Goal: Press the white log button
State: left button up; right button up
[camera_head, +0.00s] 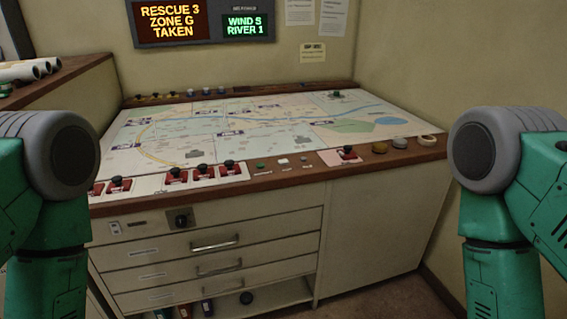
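A small white button (283,162) sits on the front strip of the console (250,185), to the right of a small green button (260,166). I take the white one to be the log button; its label is too small to read. My left and right arms show only as green and grey links at the two sides of the view. Neither gripper is in view, and nothing of mine is near the white button.
Red switches with black knobs (203,171) line the front edge to the left, and another (347,153) stands to the right. Round discs (380,147) lie farther right. A map (250,125) covers the top. Drawers (215,241) are below.

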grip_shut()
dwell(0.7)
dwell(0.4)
